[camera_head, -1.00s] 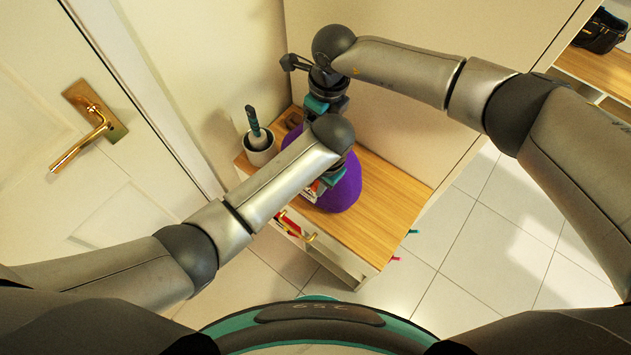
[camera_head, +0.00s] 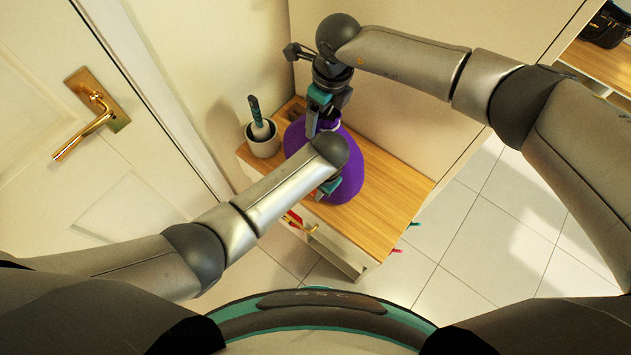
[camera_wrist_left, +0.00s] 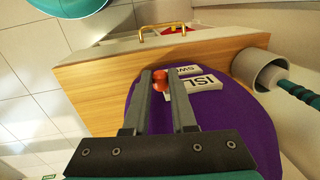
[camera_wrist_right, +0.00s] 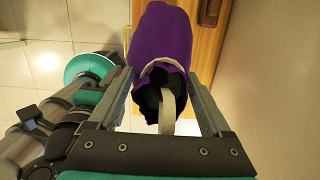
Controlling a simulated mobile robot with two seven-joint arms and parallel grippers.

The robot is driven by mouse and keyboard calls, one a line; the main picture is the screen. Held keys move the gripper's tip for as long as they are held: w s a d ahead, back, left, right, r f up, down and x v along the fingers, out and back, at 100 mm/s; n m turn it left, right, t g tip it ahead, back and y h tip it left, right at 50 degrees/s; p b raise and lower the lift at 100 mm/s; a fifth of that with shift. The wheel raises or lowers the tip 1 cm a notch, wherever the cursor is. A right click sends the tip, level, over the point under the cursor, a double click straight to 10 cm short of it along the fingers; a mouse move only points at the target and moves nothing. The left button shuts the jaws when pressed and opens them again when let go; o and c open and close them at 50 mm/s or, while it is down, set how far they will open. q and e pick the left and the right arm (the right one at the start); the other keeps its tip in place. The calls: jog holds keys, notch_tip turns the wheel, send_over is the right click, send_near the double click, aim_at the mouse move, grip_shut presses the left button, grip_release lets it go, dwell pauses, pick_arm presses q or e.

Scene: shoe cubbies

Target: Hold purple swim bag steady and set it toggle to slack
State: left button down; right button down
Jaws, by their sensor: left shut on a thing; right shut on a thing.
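The purple swim bag (camera_head: 348,183) stands on a wooden bench top (camera_head: 392,205), partly hidden by my arms. Its white lettered label (camera_wrist_left: 205,88) and an orange-red toggle (camera_wrist_left: 160,81) show in the left wrist view. My left gripper (camera_head: 328,187) is at the bag's near side, its fingers closed on the toggle (camera_wrist_left: 161,75). My right gripper (camera_head: 318,124) is above the bag at its top. In the right wrist view its fingers (camera_wrist_right: 160,75) stand wide apart on either side of the bag's mouth, with a pale strap (camera_wrist_right: 167,105) between them.
A drawer with a gold handle (camera_wrist_left: 163,30) is in the bench front. A wall rises close behind; a door with a brass handle (camera_head: 85,135) is at left.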

pick_arm(q)
jog(key=c, duration=0.7)
grip_release()
jog(key=shift+r, duration=0.15)
jog(key=r, duration=0.4)
jog(key=d+r, duration=0.1)
jog(key=r, duration=0.2)
jog(key=s+r, duration=0.1)
jog(key=r, duration=0.3)
jog(key=shift+s+d+r, duration=0.1)
jog(key=shift+d+r, duration=0.15)
jog(key=shift+r, duration=0.1)
pick_arm(e)
grip_release()
jog(key=shift+r, duration=0.1)
